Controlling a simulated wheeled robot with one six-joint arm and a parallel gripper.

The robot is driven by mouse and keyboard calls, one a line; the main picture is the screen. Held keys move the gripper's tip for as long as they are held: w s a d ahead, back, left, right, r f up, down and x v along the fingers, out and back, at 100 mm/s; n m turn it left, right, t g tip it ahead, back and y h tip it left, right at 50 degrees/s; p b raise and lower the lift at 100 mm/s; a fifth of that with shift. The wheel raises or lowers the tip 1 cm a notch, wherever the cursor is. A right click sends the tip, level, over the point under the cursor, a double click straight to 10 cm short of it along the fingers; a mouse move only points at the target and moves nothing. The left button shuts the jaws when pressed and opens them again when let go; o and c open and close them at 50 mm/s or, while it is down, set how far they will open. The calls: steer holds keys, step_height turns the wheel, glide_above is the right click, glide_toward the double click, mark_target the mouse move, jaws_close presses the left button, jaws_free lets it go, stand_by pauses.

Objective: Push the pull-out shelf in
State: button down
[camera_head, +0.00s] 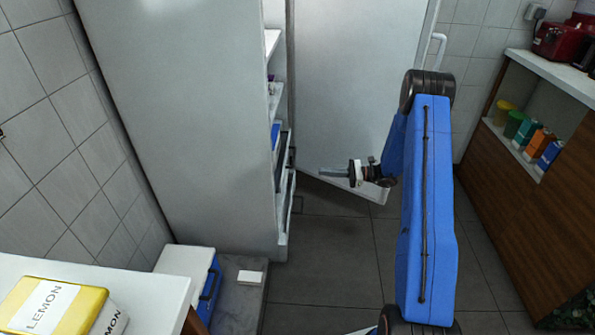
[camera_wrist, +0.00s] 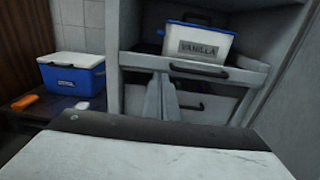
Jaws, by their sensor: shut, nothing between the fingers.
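The pull-out shelf (camera_wrist: 240,73) shows in the wrist view inside a grey-white cabinet, with a dark handle on its front. It juts forward of the drawer front below it. A white and blue bin labelled VANILLA (camera_wrist: 197,47) stands on it. In the head view the cabinet (camera_head: 190,110) is seen from the side, so its shelves show only edge-on. My gripper (camera_head: 322,171) is shut and empty, to the right of the cabinet opening and pointing at it. In the wrist view its fingers (camera_wrist: 162,82) are in front of the shelf's left part; contact cannot be told.
The open cabinet door (camera_head: 350,80) stands behind my gripper. A blue box with a white lid (camera_wrist: 75,78) sits left of the cabinet, near an orange item (camera_wrist: 24,102). A counter (camera_head: 555,75) stands at right, a LEMON box (camera_head: 55,305) at front left. The floor between is clear.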

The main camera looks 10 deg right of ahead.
glide_toward(277, 174)
steer(key=a+r, duration=0.1)
steer(key=w+a+r, duration=0.1)
steer(key=a, duration=0.1)
steer(key=shift+r, duration=0.3)
stand_by(0.3)
steer(key=x, duration=0.6)
steer(key=shift+a, duration=0.1)
steer(key=shift+w+a, duration=0.15)
steer(key=shift+a, duration=0.3)
